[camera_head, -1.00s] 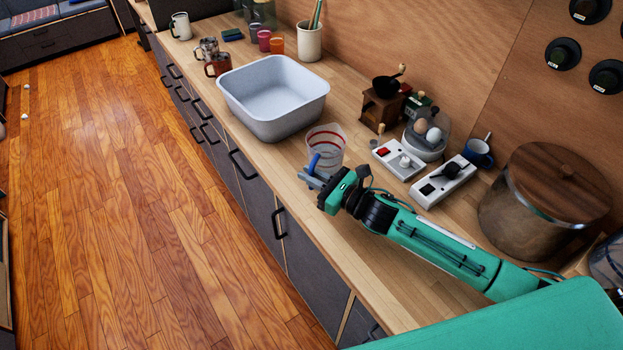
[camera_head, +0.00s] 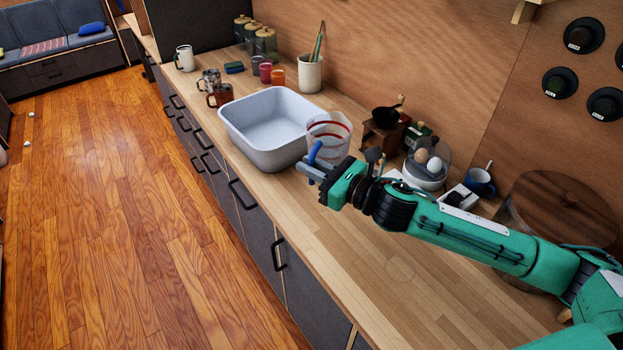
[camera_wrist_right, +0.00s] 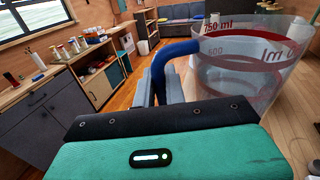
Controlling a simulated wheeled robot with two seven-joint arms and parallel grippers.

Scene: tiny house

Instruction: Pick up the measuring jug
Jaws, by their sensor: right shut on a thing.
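The measuring jug (camera_head: 328,136) is a clear cup with red markings and a blue handle (camera_head: 314,153). My right gripper (camera_head: 312,170) is shut on the blue handle, and the jug hangs upright beside the fingers. In the head view the jug appears raised above the counter, just right of the grey basin. In the right wrist view the jug (camera_wrist_right: 245,60) fills the upper right, and its handle (camera_wrist_right: 178,50) runs down between the fingers (camera_wrist_right: 162,85). My left gripper is out of view.
The grey basin (camera_head: 232,112) stands close to the left of the jug. Behind and right are a coffee grinder (camera_head: 382,135), an egg cooker (camera_head: 424,170), a blue mug (camera_head: 480,182) and a large wooden-lidded pot (camera_head: 566,205). The front counter (camera_head: 340,250) is clear.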

